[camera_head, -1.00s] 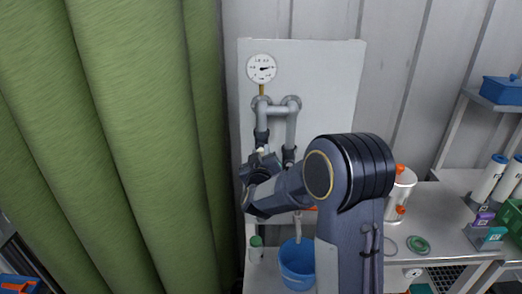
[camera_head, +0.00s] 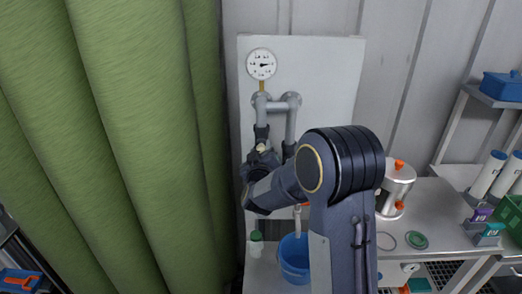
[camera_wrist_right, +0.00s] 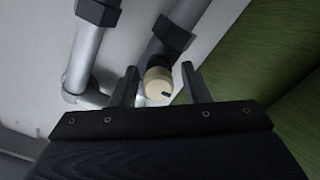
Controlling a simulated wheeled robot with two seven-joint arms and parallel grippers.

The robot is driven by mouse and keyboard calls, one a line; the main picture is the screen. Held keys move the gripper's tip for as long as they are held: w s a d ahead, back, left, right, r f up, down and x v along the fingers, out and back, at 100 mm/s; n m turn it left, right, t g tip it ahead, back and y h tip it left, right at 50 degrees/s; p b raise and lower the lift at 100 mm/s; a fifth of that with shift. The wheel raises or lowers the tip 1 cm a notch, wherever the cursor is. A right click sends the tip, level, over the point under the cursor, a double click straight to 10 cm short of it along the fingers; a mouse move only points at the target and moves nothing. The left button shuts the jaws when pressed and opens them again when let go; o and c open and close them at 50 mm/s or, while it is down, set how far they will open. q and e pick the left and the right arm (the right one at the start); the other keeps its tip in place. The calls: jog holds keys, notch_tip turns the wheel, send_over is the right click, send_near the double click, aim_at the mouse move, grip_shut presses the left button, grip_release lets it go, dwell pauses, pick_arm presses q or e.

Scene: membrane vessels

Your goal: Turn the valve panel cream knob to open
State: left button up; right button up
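The valve panel (camera_head: 325,80) is a pale board with grey pipes and a round gauge (camera_head: 261,65). The cream knob (camera_wrist_right: 158,86) shows in the right wrist view, with a dark mark near its edge and a dark collar behind it. In the head view only a small part of the knob (camera_head: 261,148) shows above my gripper. My right gripper (camera_wrist_right: 160,78) is open, its two fingers on either side of the knob, with a visible gap at least on the right. It also shows in the head view (camera_head: 262,152), in front of the left pipe. My left gripper is not in view.
A green curtain (camera_head: 110,130) hangs close on the left. A blue bucket (camera_head: 294,260) and a green-capped bottle (camera_head: 256,244) stand below the panel. A bench (camera_head: 445,225) with a metal canister (camera_head: 396,185) is on the right.

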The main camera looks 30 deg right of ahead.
jog(key=shift+o, duration=0.4)
jog(key=shift+r, duration=0.1)
jog(key=shift+s+a, duration=0.25)
jog(key=b+v, duration=0.1)
jog(key=v, duration=0.6)
jog(key=shift+b, duration=0.35)
